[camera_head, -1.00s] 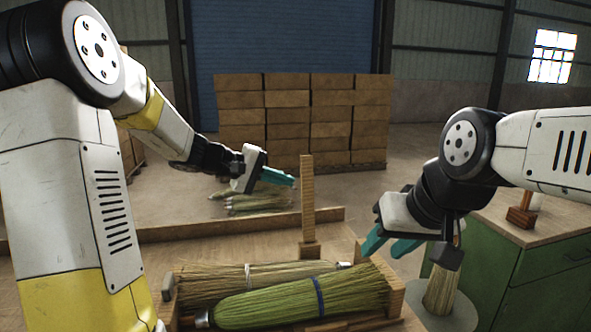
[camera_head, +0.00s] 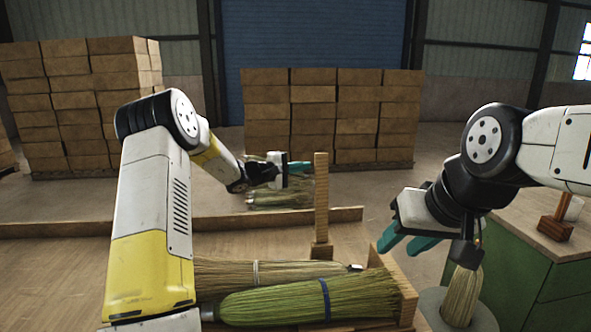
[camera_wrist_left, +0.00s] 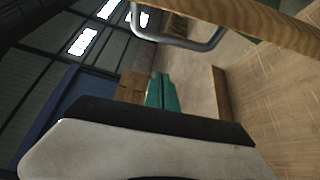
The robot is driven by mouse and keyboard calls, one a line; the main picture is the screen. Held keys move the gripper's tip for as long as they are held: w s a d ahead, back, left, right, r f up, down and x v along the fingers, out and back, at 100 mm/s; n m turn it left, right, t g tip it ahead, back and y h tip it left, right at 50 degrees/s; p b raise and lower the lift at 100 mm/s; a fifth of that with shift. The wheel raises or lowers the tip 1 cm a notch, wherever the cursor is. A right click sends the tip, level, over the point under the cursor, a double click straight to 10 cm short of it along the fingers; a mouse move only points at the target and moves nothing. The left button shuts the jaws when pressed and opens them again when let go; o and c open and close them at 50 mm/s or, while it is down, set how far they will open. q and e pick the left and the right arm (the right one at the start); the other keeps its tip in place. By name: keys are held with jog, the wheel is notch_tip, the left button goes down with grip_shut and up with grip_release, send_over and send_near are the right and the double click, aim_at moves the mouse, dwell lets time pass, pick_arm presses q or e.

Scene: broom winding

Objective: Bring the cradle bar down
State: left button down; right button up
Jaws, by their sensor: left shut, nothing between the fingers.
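A wooden bar (camera_head: 321,200) stands upright at the back of the wooden cradle (camera_head: 403,292); it looks like the cradle bar. My left gripper (camera_head: 300,167) is shut and empty, with its teal fingers pointing at the bar's upper part from the left. I cannot tell if they touch it. The shut teal fingers also show in the left wrist view (camera_wrist_left: 160,92), below a wooden bar (camera_wrist_left: 270,22) with a metal loop handle (camera_wrist_left: 185,42). My right gripper (camera_head: 405,240) is open, right of the cradle. A green broom head (camera_head: 300,300) and a tan one (camera_head: 270,272) lie in the cradle.
An upright bristle bundle (camera_head: 462,296) stands in a round grey holder beneath my right gripper. A green cabinet (camera_head: 565,280) is at the right. Straw bundles (camera_head: 280,197) lie behind a low wooden ledge (camera_head: 215,222). Stacked blocks (camera_head: 330,120) stand far behind.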

pick_arm(q)
jog(key=shift+s+d+r, duration=0.15)
jog(key=shift+s+d, duration=0.45)
jog(key=shift+s, duration=0.15)
jog(key=shift+s+d+r, duration=0.15)
jog(key=shift+s+d, duration=0.45)
jog(key=shift+s, duration=0.1)
